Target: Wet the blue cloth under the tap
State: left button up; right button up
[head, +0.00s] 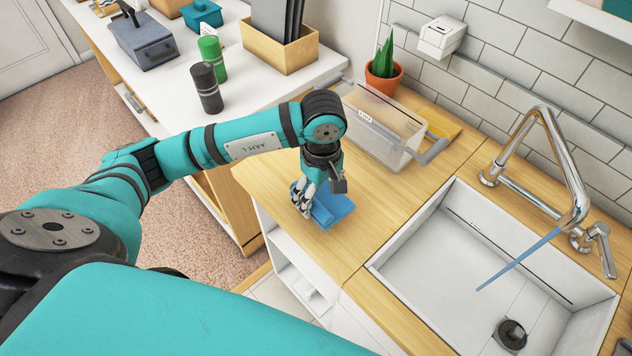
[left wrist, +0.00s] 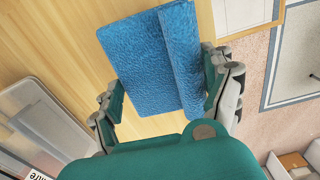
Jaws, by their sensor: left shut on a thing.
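The blue cloth (head: 334,208) lies folded on the wooden counter, left of the sink. My left gripper (head: 305,196) reaches down onto it and is shut on it. In the left wrist view the blue cloth (left wrist: 150,62) sits between the two fingers of the left gripper (left wrist: 163,95). The chrome tap (head: 568,180) stands behind the white sink (head: 455,235). A thin blue stream of water runs from the tap's spout into the basin. My right gripper is not in view.
A clear lidded box (head: 385,125) and a potted plant (head: 384,75) stand on the counter behind the gripper. A drain (head: 510,334) lies in the sink floor. Dark and green cylinders (head: 206,88) stand on the white table at the left. The counter between cloth and sink is clear.

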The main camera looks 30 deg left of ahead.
pick_arm(q)
jog(key=s+d, duration=0.2)
jog(key=s+d+b, duration=0.1)
jog(key=s, duration=0.1)
jog(key=s+d+b, duration=0.1)
jog(key=s+d, duration=0.1)
jog(key=shift+s+d+r, duration=0.2)
jog(key=shift+d+r, duration=0.15)
jog(key=shift+s+d+r+b, duration=0.15)
jog(key=shift+s+d+b, duration=0.25)
jog(key=shift+s, duration=0.15)
